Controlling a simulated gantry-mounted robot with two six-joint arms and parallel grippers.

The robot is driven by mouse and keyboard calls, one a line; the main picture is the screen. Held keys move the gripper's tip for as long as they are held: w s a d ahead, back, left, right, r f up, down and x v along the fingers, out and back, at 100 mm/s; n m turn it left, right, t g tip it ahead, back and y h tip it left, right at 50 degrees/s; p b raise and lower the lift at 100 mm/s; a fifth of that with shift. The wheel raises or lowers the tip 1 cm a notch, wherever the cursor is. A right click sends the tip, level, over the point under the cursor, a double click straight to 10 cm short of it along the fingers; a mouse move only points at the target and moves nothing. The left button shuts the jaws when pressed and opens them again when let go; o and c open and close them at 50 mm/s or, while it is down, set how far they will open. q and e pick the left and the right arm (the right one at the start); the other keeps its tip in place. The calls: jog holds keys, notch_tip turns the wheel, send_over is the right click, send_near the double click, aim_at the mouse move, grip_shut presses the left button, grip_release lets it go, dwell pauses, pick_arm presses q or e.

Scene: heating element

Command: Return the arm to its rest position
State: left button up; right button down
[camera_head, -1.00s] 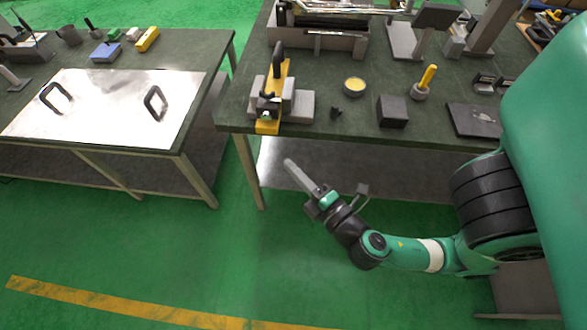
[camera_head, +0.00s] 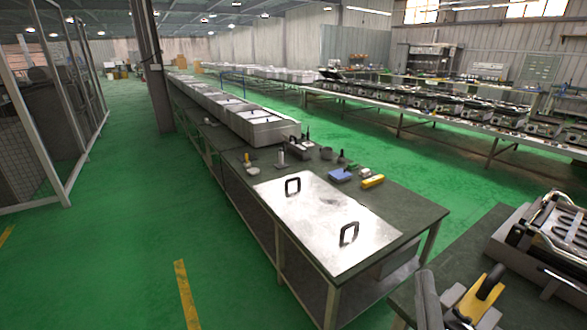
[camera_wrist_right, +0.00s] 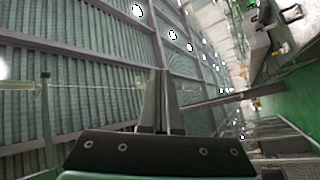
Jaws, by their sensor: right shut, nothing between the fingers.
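My right gripper (camera_head: 427,298) shows at the bottom edge of the head view as upright grey fingers, in front of the near right bench. In the right wrist view the right gripper's two dark fingers (camera_wrist_right: 160,100) are pressed together with nothing between them. They point toward the ceiling and roof beams. The rest of my right arm is outside the head view. My left gripper is in neither view.
A bench carries a shiny metal plate (camera_head: 325,220) with two black handles. A blue block (camera_head: 341,175) and a yellow block (camera_head: 372,181) lie behind it. A yellow fixture (camera_head: 482,295) is close to the right gripper. Green floor (camera_head: 110,230) is open at left.

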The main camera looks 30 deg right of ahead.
notch_tip(320, 180, up, 16)
jog(key=w+a+m+t+p, duration=0.2)
jog(key=w+a+m+t, duration=0.1)
jog(key=s+a+r+n+t+y+p, duration=0.1)
jog(key=a+r+t+y, duration=0.35)
jog(key=r+y, duration=0.35)
jog(key=s+a+r+n+t+y+p, duration=0.1)
jog(key=a+r+t+y, duration=0.2)
jog(key=a+r+y, duration=0.4)
pick_arm(q)
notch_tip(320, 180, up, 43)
jog(key=p, duration=3.7)
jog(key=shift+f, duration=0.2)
pick_arm(e)
notch_tip(320, 180, up, 39)
jog(key=d, duration=0.1)
jog(key=shift+w+f+y, duration=0.2)
jog(key=shift+w+y, duration=0.05)
jog(key=shift+y, duration=0.15)
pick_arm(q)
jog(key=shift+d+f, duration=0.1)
pick_arm(e)
jog(key=shift+f+h, duration=0.1)
jog(key=shift+h, duration=0.2)
